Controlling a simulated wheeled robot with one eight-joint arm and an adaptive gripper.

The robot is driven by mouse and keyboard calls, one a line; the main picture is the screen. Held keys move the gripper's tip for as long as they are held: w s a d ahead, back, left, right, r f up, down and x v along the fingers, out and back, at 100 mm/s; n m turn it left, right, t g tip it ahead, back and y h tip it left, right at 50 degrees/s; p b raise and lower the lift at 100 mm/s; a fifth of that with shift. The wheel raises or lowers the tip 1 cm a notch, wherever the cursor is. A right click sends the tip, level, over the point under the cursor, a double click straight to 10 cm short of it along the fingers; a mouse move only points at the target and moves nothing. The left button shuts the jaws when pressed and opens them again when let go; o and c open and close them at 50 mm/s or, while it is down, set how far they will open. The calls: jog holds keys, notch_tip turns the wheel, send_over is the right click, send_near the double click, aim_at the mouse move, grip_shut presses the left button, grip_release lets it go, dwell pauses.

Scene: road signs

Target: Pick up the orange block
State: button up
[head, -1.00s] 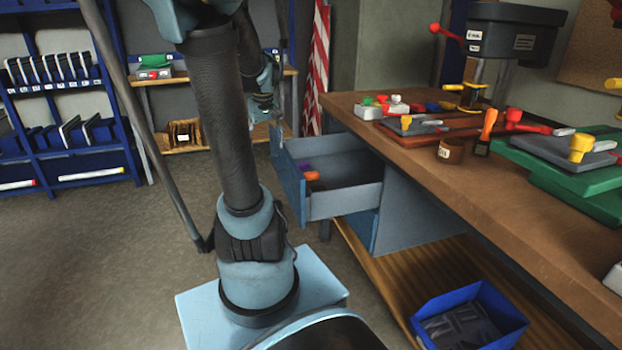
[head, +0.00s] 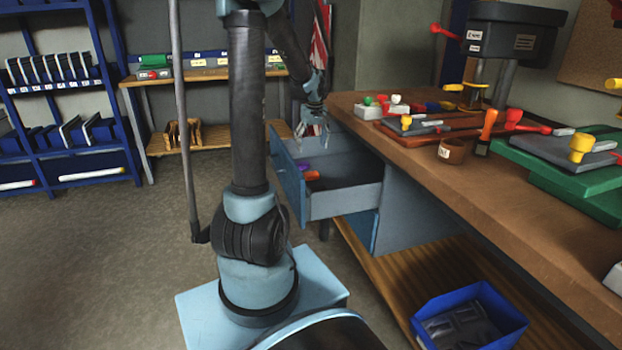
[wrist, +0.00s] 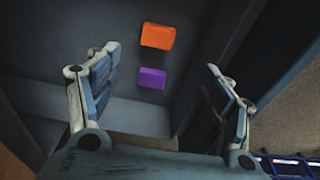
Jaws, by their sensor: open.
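The orange block (head: 312,175) lies in the open drawer (head: 345,201) under the workbench. In the wrist view the orange block (wrist: 158,36) lies on the drawer floor, beyond the fingertips. A purple block (wrist: 152,78) lies beside it, nearer to my gripper; it also shows in the head view (head: 303,167).
The drawer walls stand around the blocks. The workbench (head: 500,207) beside the drawer carries clamps, plates and a brown cup (head: 452,151). A blue bin (head: 470,318) sits on the lower shelf. The floor at the left is clear.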

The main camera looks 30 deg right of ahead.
send_over(311, 174)
notch_tip(311, 174, down, 8)
jog(key=shift+s+a+f, duration=0.1)
jog(key=shift+a+f, duration=0.05)
jog(key=shift+f, duration=0.05)
jog(key=shift+d+f, duration=0.15)
jog(key=shift+f, duration=0.8)
jog(key=shift+d+f, duration=0.15)
jog(key=shift+f, duration=1.55)
jog(key=shift+c, duration=0.5)
jog(key=c, duration=1.1)
